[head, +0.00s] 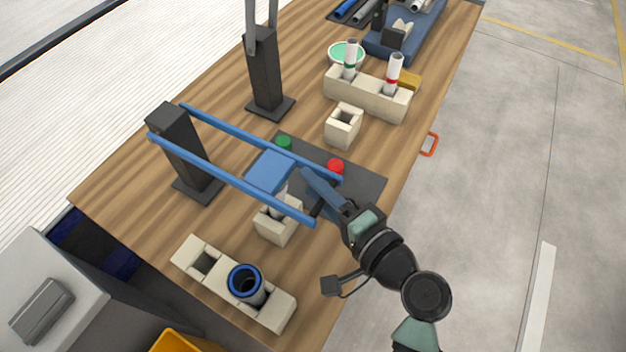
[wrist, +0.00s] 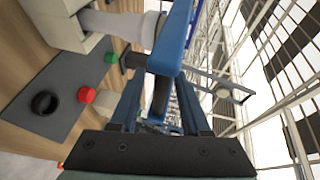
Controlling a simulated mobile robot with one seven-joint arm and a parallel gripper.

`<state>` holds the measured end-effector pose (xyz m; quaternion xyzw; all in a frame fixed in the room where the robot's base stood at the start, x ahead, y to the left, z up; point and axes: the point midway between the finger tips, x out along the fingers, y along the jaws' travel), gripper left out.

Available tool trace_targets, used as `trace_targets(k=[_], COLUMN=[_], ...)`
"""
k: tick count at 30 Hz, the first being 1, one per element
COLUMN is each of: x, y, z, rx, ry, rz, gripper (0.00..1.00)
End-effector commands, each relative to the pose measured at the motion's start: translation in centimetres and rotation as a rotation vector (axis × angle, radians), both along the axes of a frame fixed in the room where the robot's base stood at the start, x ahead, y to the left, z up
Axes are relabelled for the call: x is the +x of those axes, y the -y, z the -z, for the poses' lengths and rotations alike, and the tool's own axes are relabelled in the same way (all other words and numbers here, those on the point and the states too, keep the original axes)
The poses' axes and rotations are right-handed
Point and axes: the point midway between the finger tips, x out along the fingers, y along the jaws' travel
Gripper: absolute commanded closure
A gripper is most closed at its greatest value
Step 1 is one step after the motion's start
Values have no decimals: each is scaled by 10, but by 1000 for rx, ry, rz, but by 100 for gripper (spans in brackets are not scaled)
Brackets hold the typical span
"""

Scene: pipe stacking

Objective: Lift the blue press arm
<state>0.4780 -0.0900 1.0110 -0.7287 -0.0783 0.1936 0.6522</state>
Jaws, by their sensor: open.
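The blue press arm (head: 235,183) has two long rails and a blue plate between them. It is lowered, running from a black post (head: 180,150) over a beige block (head: 277,222). My gripper (head: 318,188) is at the rails' free ends. In the wrist view, my open gripper (wrist: 160,92) has its fingers apart below a blue rail (wrist: 174,40) of the press arm. A dark bar shows between the fingers; I cannot tell whether they touch it. My gripper partly hides the arm's free end in the head view.
A dark panel with a green button (head: 283,142) and a red button (head: 335,166) lies beside the press. A second black post (head: 264,75) has its arm raised. A beige holder (head: 208,262) with a blue-rimmed pipe (head: 246,283) stands at the near edge. The right side is open floor.

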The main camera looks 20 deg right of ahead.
Motion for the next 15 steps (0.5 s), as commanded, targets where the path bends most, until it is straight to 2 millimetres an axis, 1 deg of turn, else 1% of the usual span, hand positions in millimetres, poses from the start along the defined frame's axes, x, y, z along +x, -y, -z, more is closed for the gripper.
trace_targets(k=[4,12,14,15], x=[8,8,8,8], y=[-3,-4,-4,-4], z=[2,2,2,2], rx=[0,0,0,0], ry=[-1,0,0,0], rz=[0,0,0,0], gripper=[53,53,64,71])
